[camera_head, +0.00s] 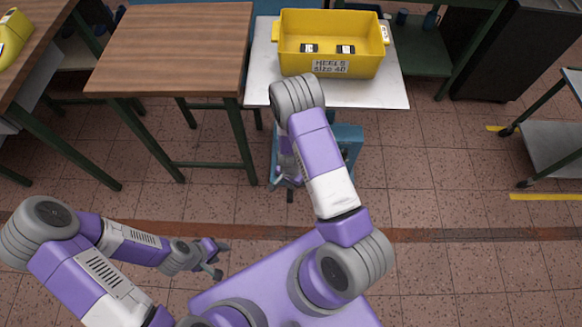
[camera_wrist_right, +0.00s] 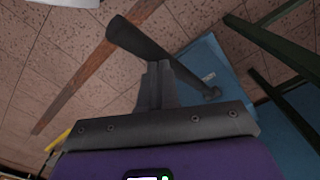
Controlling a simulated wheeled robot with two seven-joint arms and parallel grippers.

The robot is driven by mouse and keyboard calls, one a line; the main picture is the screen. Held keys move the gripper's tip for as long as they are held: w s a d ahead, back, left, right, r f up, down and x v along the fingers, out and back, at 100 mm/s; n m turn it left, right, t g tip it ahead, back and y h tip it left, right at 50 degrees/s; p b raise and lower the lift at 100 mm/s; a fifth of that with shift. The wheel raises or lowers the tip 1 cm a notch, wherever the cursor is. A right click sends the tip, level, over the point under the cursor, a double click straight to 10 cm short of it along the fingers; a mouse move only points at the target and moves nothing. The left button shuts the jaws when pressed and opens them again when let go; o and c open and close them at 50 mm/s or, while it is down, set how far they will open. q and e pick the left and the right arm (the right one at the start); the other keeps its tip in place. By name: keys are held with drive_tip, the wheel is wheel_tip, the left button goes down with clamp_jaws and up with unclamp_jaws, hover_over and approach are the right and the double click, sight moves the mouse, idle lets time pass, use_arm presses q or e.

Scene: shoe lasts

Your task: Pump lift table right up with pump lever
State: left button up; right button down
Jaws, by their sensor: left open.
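The lift table's pale top (camera_head: 392,92) stands beyond my right arm, with its blue frame (camera_head: 352,140) below it. The frame also shows in the right wrist view (camera_wrist_right: 208,62). The dark pump lever (camera_wrist_right: 136,38) runs slantwise across the right wrist view. My right gripper (camera_wrist_right: 158,72) has its fingers close together at the lever and looks shut on it. In the head view my right arm mostly hides this gripper and the lever. My left gripper (camera_head: 220,259) is open and empty at the lower left, above the floor, well away from the lever.
A yellow bin (camera_head: 290,62) labelled "HEELS size 40" stands on the lift table with dark pieces inside. A brown table (camera_head: 170,45) with green legs is close on the left. A grey cart (camera_head: 555,145) stands right. The tiled floor (camera_head: 450,185) between is clear.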

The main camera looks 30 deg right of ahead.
wheel_tip(320, 180, down, 5)
drive_tip(key=b, duration=0.4)
drive_tip(key=shift+d+f, duration=0.1)
drive_tip(key=shift+f, duration=0.05)
wheel_tip(320, 180, down, 6)
drive_tip(key=s+a+b, duration=0.1)
drive_tip(key=s+b, duration=0.1)
drive_tip(key=b, duration=0.3)
drive_tip(key=shift+a, duration=0.15)
